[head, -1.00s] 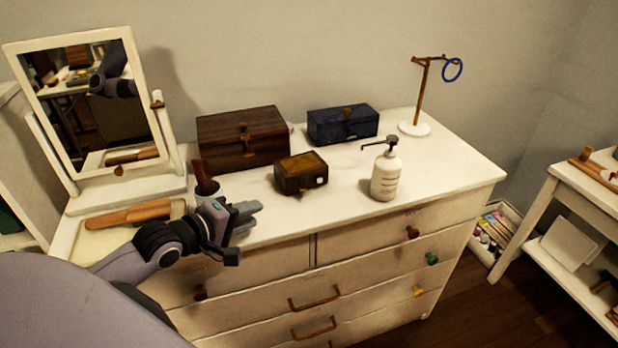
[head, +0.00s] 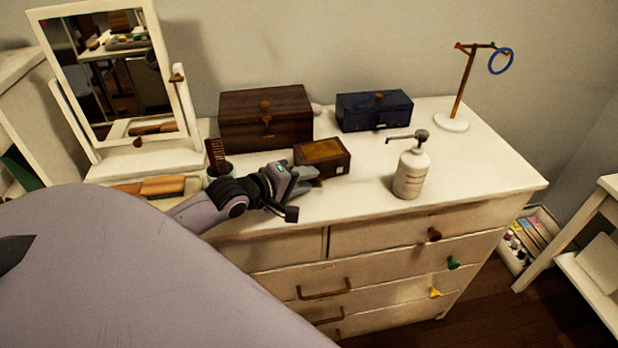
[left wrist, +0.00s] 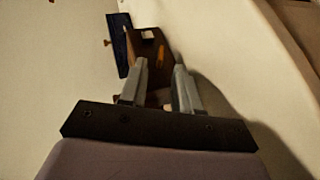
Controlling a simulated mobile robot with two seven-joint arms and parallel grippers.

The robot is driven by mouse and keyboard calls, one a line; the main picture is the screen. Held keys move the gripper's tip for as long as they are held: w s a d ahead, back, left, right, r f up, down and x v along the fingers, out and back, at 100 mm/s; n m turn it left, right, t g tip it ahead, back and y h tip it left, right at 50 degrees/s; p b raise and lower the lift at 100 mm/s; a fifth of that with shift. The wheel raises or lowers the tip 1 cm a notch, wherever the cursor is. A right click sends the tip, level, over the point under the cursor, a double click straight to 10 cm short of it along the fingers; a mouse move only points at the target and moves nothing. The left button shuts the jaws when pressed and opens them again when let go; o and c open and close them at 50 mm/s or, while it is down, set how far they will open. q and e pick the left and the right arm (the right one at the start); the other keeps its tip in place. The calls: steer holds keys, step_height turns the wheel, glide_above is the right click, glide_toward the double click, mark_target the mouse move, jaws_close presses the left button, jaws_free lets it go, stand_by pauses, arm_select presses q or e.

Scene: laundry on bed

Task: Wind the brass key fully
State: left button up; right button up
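The small brown box (head: 322,158) with a brass-coloured top panel sits on the white dresser. In the left wrist view the brown box (left wrist: 145,45) is ahead of my fingers. A small yellow-brown piece (left wrist: 159,56) on its side may be the brass key; I cannot tell for sure. My left gripper (head: 304,178) is at the box's front left, hiding part of its front face. In the wrist view its two fingers (left wrist: 160,88) are apart, with no object seen held between them. I cannot tell whether they touch the box. My right gripper is not in view.
A large dark wooden box (head: 265,120) and a blue box (head: 374,111) stand behind. A pump bottle (head: 410,172) stands to the right, a stand with a blue ring (head: 501,61) farther right. A mirror (head: 100,70) and comb cup (head: 219,165) are left. The dresser's front right is clear.

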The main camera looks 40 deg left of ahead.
arm_select(q)
steer(key=shift+x, duration=0.9)
jaws_close()
steer(key=shift+w+r, duration=0.1)
steer(key=shift+r, duration=0.1)
steer(key=g, duration=0.1)
steer(key=g+y, duration=0.1)
steer(key=shift+w+d+r+m+g, duration=0.2)
steer(key=shift+w+r+m+g, duration=0.05)
steer(key=shift+r+m+g, duration=0.15)
steer(key=shift+w+d+r+m+g+y, duration=0.1)
steer(key=shift+w+m+g+y, duration=0.1)
steer(key=shift+g+y, duration=0.4)
steer(key=shift+w+d+r+m+g+y, duration=0.1)
steer(key=shift+d+r+m+g+y, duration=0.1)
steer(key=shift+g, duration=0.7)
steer(key=shift+a, duration=0.1)
